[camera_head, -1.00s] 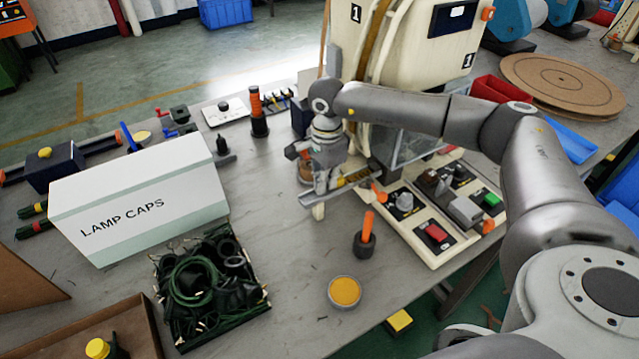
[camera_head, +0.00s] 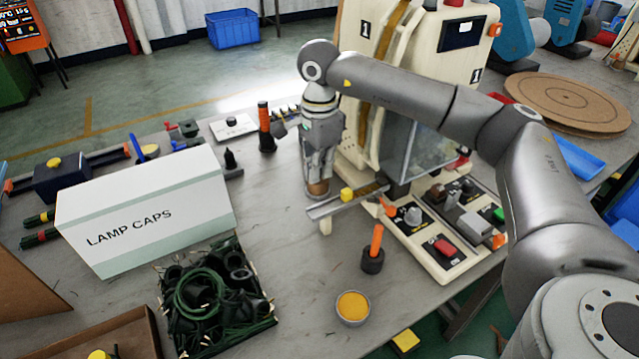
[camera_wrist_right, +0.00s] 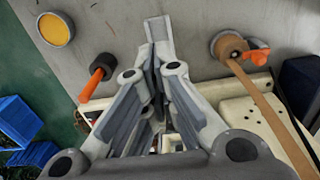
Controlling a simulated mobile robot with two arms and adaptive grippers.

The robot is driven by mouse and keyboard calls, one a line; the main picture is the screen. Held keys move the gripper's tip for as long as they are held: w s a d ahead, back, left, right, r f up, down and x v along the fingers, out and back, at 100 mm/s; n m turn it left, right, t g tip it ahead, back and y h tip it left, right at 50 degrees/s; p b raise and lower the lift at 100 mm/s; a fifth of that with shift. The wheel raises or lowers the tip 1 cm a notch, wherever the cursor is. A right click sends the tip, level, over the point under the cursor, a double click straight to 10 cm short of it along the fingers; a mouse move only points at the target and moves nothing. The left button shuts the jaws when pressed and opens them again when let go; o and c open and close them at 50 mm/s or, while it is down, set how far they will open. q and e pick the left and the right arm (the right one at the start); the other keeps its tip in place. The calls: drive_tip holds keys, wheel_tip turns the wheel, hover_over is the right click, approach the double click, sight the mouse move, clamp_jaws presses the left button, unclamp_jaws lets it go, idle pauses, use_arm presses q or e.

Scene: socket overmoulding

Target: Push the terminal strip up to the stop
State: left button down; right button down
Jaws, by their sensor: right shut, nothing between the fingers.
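A metal channel (camera_head: 328,208) juts out to the left from the front of the cream machine. A dark brownish strip, which looks like the terminal strip (camera_head: 371,191), lies in its right part, towards the machine. A yellow block (camera_head: 347,194) sits on the channel at the strip's left end. My right gripper (camera_head: 319,189) points down at the channel's outer left end, left of the yellow block. Its fingers are closed and empty in the wrist view (camera_wrist_right: 155,70). They hide part of the channel there, and I cannot tell whether they touch it. My left gripper is not in view.
A control panel (camera_head: 462,257) with buttons and knobs stands right of the channel. An orange-handled tool (camera_head: 376,243) stands in front, near a yellow-filled dish (camera_head: 352,307). The LAMP CAPS box (camera_head: 135,228) and a tray of dark parts lie left. Bare table lies between.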

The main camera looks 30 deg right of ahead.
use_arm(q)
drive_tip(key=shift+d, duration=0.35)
use_arm(e)
drive_tip(key=shift+r, duration=0.25)
drive_tip(key=c, duration=2.2)
unclamp_jaws()
